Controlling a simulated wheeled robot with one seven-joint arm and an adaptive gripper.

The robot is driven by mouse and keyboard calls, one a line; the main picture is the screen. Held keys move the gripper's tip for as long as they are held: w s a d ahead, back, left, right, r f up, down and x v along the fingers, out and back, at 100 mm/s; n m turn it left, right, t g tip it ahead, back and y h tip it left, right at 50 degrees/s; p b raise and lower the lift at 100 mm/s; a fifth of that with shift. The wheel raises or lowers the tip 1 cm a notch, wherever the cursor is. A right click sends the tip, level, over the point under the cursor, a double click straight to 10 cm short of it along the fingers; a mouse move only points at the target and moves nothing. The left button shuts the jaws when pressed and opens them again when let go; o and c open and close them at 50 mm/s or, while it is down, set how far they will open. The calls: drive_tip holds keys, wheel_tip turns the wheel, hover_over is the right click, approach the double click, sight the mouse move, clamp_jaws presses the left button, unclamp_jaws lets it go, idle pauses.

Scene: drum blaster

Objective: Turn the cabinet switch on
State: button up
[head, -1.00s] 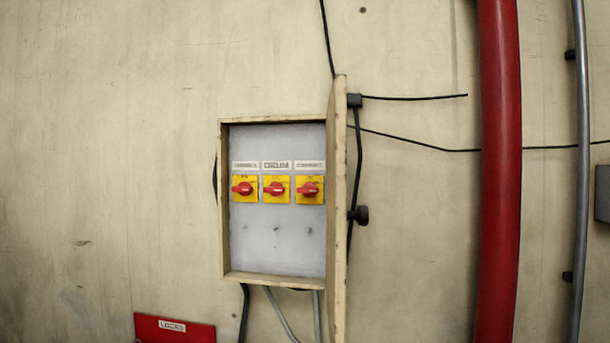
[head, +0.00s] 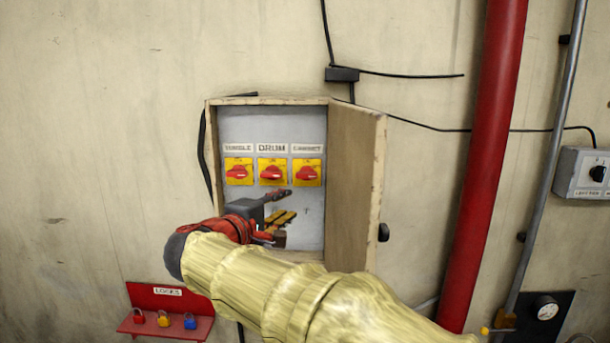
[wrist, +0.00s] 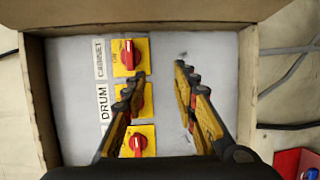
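The cabinet switch (head: 307,174) is a red knob on a yellow plate, rightmost of three in the open wall box, under the CABINET label (head: 307,149). Its handle lies roughly sideways. The wrist view is turned, and the cabinet switch (wrist: 128,56) is at its top there. My gripper (head: 281,206) is inside the box opening, just below the switch row in the head view. In the wrist view my gripper (wrist: 160,74) is open and empty, one finger overlapping the DRUM switch (wrist: 140,101). Contact cannot be told. My arm hides the box's lower part.
The TUMBLE switch (head: 238,171) and the DRUM switch (head: 272,172) sit left of the cabinet switch. The wooden door (head: 354,190) stands open on the right. A red LOCKS shelf (head: 166,325) is lower left, and a red pipe (head: 490,150) is right.

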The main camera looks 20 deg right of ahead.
drive_tip(key=t+h, duration=0.1)
approach(305, 177)
drive_tip(key=shift+m, duration=0.3)
drive_tip(key=p+x, duration=0.2)
drive_tip(key=x, duration=0.6)
drive_tip(key=shift+w+d, duration=0.1)
drive_tip(key=shift+w, duration=0.15)
drive_tip(key=shift+c, duration=0.2)
clamp_jaws()
